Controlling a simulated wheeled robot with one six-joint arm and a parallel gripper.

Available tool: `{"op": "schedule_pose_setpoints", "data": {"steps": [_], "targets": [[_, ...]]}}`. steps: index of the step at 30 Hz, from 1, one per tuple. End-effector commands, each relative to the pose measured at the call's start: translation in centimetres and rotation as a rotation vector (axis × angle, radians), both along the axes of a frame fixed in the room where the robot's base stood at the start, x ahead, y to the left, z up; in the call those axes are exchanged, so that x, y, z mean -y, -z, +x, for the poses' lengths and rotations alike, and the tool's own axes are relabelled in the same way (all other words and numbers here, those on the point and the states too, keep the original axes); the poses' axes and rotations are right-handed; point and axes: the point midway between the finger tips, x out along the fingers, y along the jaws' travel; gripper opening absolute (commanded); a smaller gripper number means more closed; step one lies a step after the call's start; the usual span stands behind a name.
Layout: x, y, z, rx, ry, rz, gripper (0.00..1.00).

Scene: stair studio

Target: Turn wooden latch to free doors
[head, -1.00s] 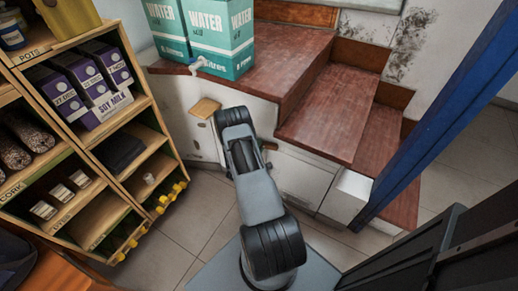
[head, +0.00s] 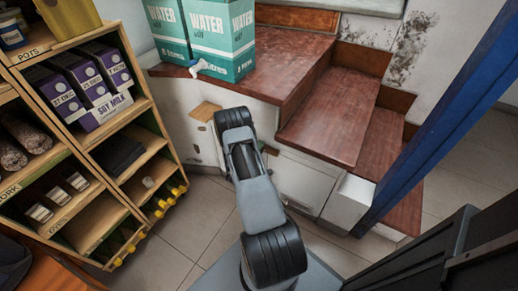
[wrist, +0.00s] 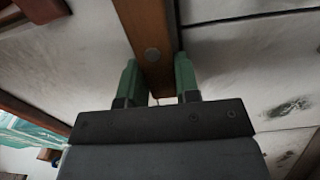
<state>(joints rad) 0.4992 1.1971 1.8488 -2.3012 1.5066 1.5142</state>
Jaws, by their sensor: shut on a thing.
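The wooden latch (wrist: 152,40) is a brown bar with a round pivot or screw head, running up the wrist view from between my fingers. My gripper (wrist: 157,78) has its two green fingers on either side of the latch's near end, shut on it. Pale, scuffed door panels (wrist: 240,58) lie behind the latch, with a seam to its right. In the head view the white cabinet front (head: 303,180) stands below the wooden steps. My arm hides the latch and my fingers there.
Two green water boxes (head: 222,38) stand on the wooden top (head: 275,75) above the cabinet. A shelf (head: 112,135) with soy milk cartons (head: 98,92) stands at left. A blue post (head: 440,120) rises at right. Tiled floor (head: 205,215) is open between shelf and cabinet.

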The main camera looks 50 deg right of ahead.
Motion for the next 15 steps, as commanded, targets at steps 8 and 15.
{"op": "schedule_pose_setpoints", "data": {"steps": [8, 15], "targets": [[-0.01, 0.04, 0.0, 0.002, 0.0, 0.001, 0.46], [0.0, 0.01, 0.0, 0.001, 0.0, 0.0, 0.55]]}}
